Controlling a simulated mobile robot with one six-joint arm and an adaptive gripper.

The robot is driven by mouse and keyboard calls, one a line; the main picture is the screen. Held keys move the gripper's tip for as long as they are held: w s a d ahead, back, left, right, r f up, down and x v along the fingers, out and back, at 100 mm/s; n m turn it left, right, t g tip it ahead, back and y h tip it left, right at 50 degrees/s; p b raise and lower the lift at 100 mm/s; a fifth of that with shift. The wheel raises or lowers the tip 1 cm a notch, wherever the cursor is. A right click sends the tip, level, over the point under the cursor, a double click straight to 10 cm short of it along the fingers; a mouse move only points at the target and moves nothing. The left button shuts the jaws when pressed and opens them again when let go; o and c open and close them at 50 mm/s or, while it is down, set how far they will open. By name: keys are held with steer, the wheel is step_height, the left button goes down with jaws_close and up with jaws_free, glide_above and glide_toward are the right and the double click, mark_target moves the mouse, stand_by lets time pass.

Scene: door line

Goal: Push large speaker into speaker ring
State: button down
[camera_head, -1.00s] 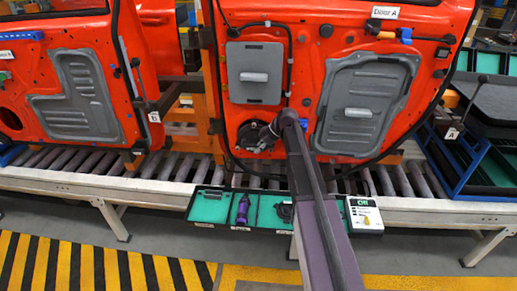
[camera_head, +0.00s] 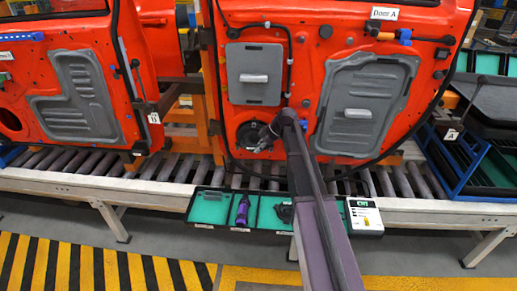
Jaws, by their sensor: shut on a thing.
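The orange door marked Door A (camera_head: 309,90) has a round speaker ring (camera_head: 240,137) low on its left side. The dark large speaker (camera_head: 256,138) is at this ring, in front of its opening. I cannot tell whether it is seated flush. My gripper (camera_head: 266,132) is at the right side of the speaker and is shut on it. The fingers are small and dark and partly hidden by my wrist, so the exact contact is hard to see.
A roller conveyor (camera_head: 180,168) runs under the doors. A teal-lined tray (camera_head: 212,207) with a purple tool (camera_head: 242,210) hangs at its front edge. Grey panels (camera_head: 254,73) are on Door A. A blue rack (camera_head: 470,165) with dark trays stands at right.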

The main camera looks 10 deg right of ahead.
steer(key=shift+w+d, duration=0.2)
steer(key=shift+w, duration=0.5)
stand_by(0.6)
stand_by(0.4)
steer(key=c, duration=0.5)
jaws_free()
steer(key=shift+c, duration=0.2)
